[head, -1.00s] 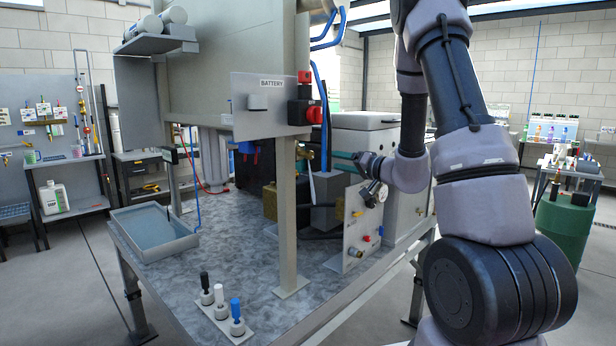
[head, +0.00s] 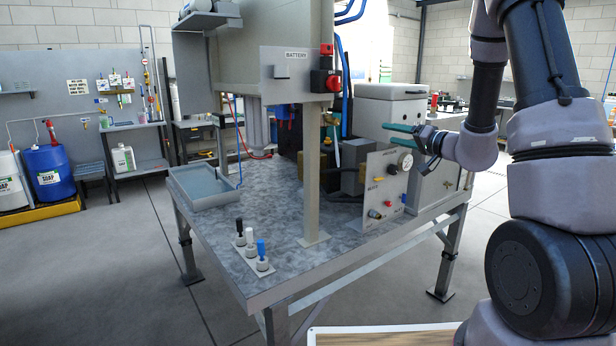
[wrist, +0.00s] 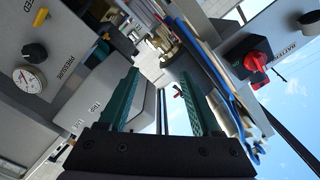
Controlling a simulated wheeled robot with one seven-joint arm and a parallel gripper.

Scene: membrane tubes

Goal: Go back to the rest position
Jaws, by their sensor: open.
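My gripper (head: 402,133) is at the right of the head view, at the end of my bent arm. Its teal fingers point left, above and beside the gauge panel (head: 376,196). In the wrist view the two teal fingers (wrist: 163,105) stand apart with nothing between them. The pressure gauge (wrist: 29,78) shows at the left of that view and the red battery switch (wrist: 255,62) at the right. I cannot tell from the frames whether the fingers touch anything; they look clear.
The workbench (head: 270,268) carries a grey tray (head: 203,196), several small capped holders (head: 262,262), a post (head: 312,200) and a white box (head: 392,108). A battery panel (head: 290,72) hangs above. A wooden surface (head: 385,336) shows at the bottom.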

